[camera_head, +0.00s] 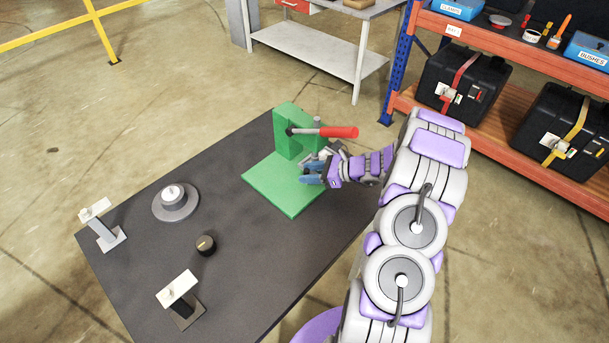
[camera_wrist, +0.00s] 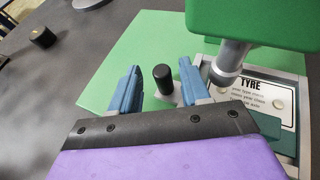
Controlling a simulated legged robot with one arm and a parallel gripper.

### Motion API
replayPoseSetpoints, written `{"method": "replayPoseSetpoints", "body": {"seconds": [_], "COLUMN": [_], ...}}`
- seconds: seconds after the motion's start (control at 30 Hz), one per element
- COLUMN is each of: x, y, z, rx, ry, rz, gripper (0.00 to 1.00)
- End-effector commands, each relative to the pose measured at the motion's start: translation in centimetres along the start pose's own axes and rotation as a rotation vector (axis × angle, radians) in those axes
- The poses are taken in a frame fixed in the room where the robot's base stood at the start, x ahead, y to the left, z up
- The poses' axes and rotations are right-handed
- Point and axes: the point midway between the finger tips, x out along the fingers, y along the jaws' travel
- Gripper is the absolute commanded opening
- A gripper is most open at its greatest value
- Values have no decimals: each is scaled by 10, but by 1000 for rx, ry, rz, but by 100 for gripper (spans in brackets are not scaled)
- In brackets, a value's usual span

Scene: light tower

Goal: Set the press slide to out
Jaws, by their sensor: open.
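The green press (camera_head: 297,133) stands on a green base plate (camera_head: 270,187) at the far end of the dark table, with a red-handled lever (camera_head: 338,132) sticking out to the right. In the wrist view, a grey slide with a label plate reading "TYRE" (camera_wrist: 262,104) lies under the press head, beneath the grey ram (camera_wrist: 229,64). A black knob (camera_wrist: 163,76) on a grey foot stands to the left of the plate. My gripper (camera_head: 312,175) is low at the press. In the wrist view its blue fingers (camera_wrist: 159,85) are open, one on each side of the knob, with visible gaps.
On the table are a round grey hub (camera_head: 176,201), a black dial knob (camera_head: 206,245) and two small stands (camera_head: 103,234) (camera_head: 183,308). A shelf rack (camera_head: 530,150) with black cases is at the right.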

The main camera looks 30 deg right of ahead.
Motion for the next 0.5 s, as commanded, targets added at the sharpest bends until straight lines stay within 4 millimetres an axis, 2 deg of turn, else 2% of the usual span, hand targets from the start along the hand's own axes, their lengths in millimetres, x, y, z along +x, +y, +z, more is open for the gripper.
{"method": "replayPoseSetpoints", "body": {"seconds": [0.2, 0.5], "x": [18, 23], "y": [0, 3], "z": [0, 2], "rx": [-1, -2], "ry": [0, 5], "rz": [0, 1], "gripper": [46, 46]}}
